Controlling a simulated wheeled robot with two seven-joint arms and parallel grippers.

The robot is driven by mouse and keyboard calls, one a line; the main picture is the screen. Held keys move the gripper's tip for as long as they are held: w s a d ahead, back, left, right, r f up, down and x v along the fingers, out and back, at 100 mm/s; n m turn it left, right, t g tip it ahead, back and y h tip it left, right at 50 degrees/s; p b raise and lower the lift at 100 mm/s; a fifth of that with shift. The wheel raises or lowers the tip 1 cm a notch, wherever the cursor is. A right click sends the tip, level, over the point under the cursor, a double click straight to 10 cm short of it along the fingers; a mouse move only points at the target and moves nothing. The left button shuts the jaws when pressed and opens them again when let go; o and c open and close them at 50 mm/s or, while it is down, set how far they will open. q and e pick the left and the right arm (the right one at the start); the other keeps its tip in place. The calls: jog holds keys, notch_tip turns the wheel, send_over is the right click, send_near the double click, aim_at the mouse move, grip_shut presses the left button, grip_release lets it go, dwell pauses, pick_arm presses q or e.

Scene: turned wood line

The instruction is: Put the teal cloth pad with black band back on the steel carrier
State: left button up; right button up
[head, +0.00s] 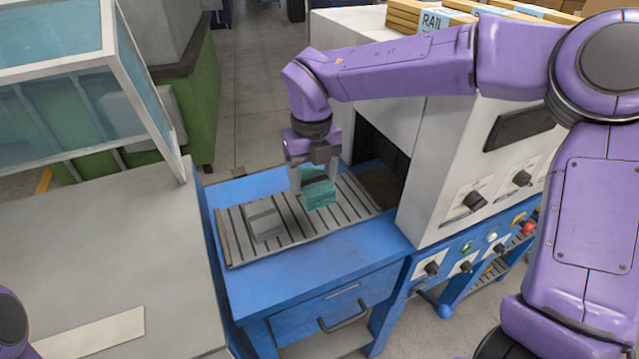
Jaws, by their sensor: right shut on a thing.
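My right gripper (311,176) reaches in from the right and points down over the slatted bed of the blue machine. It is shut on the teal cloth pad (319,193), which shows below and between the fingers. I cannot make out the pad's black band. Whether the pad touches the slats or is held just above them is unclear. A grey metal block (262,218), which looks like the steel carrier, sits on the slats to the left of the pad, apart from it. My left gripper is out of view.
The slatted bed (350,216) leads right into the dark opening of a white machine housing (455,150) with knobs. A grey worktop (110,250) with a pale strip (92,333) lies to the left, below a glazed guard frame (108,40). Boxes (435,18) lie on the housing.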

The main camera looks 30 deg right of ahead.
aim_at(321, 178)
jog(key=w+d+f, duration=0.1)
jog(key=f, duration=0.1)
jog(key=w+d+f+p, duration=0.1)
jog(key=w+d+f, duration=0.1)
jog(key=w+d+f+p, duration=0.1)
jog(key=w+f, duration=0.1)
jog(key=shift+w+d+f, duration=0.2)
jog(key=shift+d+f, duration=0.05)
notch_tip(321, 178, down, 3)
jog(key=shift+w+d, duration=0.1)
jog(key=shift+d, duration=0.05)
jog(key=shift+w+f, duration=0.15)
jog(key=shift+f, duration=0.25)
jog(key=shift+f, duration=0.15)
jog(key=o, duration=1)
jog(key=shift+r, duration=0.2)
notch_tip(321, 178, up, 12)
jog(key=b, duration=0.1)
